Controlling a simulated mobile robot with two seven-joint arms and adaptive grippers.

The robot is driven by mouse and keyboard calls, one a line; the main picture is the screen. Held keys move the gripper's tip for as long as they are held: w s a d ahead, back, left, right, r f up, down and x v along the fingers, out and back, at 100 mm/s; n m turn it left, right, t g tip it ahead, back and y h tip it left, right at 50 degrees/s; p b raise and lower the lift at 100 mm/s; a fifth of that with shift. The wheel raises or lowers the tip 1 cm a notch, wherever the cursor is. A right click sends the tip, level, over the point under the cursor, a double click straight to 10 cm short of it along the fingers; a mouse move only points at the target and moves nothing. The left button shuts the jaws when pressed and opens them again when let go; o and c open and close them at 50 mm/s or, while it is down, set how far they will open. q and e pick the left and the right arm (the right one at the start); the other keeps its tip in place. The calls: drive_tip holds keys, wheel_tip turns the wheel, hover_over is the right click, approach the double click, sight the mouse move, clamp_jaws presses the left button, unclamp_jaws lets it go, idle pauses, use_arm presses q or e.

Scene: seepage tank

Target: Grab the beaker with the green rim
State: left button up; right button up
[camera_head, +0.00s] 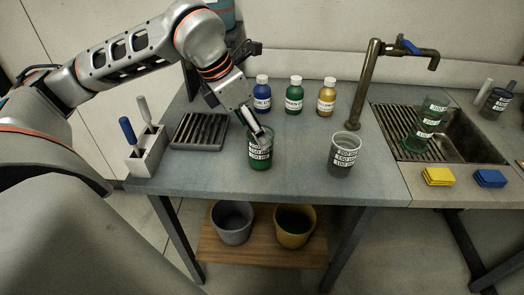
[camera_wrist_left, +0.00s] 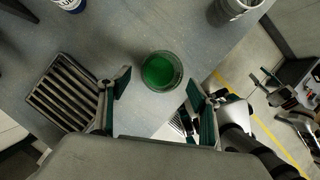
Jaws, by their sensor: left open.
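A clear beaker with green at its rim and green contents (camera_head: 260,158) stands upright near the front edge of the table, with a white label. It shows from above in the left wrist view (camera_wrist_left: 162,72). My left gripper (camera_head: 257,133) is at the top of this beaker. In the left wrist view my left gripper (camera_wrist_left: 159,79) is open, with one finger on each side of the beaker and visible gaps between. A second, greyish beaker (camera_head: 344,158) stands to the right. Another green-tinted beaker (camera_head: 428,120) stands at the sink. My right gripper is not in view.
Blue (camera_head: 262,97), green (camera_head: 294,97) and yellow (camera_head: 326,97) bottles stand behind. A slotted tray (camera_head: 199,132) and a tool holder (camera_head: 146,155) are left. A tap (camera_head: 368,85) rises by the sink. Yellow (camera_head: 438,177) and blue (camera_head: 489,178) sponges lie at the right front.

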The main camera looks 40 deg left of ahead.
use_arm(q)
drive_tip(key=x, duration=0.5)
drive_tip(key=shift+d+b, duration=0.1)
drive_tip(key=shift+b, duration=0.2)
drive_tip(key=shift+r, duration=0.15)
drive_tip(key=c, duration=1.3)
drive_tip(key=shift+r, duration=0.15)
